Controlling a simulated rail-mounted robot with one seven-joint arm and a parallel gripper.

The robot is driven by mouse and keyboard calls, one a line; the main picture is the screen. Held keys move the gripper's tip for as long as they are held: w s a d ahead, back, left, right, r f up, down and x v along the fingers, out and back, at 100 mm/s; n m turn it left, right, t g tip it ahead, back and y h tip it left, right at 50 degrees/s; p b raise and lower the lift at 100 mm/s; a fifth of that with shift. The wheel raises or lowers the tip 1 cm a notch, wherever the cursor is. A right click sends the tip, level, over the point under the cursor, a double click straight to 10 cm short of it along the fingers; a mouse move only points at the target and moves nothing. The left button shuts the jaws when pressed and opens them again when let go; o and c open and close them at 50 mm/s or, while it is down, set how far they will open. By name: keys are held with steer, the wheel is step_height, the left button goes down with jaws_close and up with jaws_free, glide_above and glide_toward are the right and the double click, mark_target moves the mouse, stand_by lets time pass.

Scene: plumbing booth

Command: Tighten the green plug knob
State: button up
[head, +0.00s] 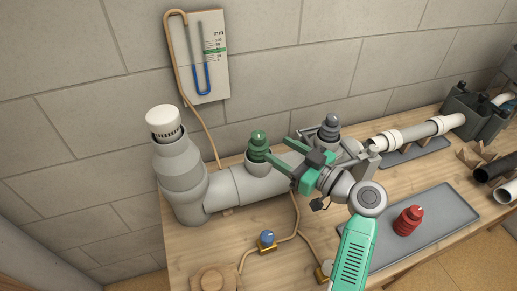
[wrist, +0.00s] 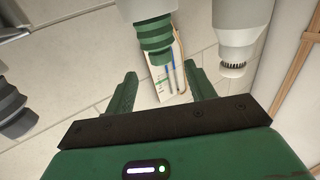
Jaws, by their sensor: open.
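The green plug knob (head: 258,147) is a ribbed, stepped plug standing upright in a grey branch socket (head: 258,167) of the large grey pipe. It also shows in the wrist view (wrist: 154,38), in the upper middle, where the picture is turned over. My gripper (head: 281,148) is open and empty, just right of the green plug in the head view. In the wrist view its two fingers (wrist: 163,75) are spread, and the plug lies beyond their tips, roughly between them. I see no contact. How deep the plug sits in the socket is hard to tell.
A dark grey plug (head: 330,127) stands on the pipe to the right. A white-capped vertical pipe (head: 164,125) stands left. A red plug (head: 408,220) sits on a grey tray (head: 440,226). A manometer (head: 208,60) hangs on the wall. A tan hose with a blue-knobbed valve (head: 267,239) lies in front.

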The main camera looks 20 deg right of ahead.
mark_target(264, 140)
steer(key=b+x, duration=0.2)
steer(key=x, duration=0.6)
steer(key=shift+r, duration=0.1)
steer(key=c, duration=1)
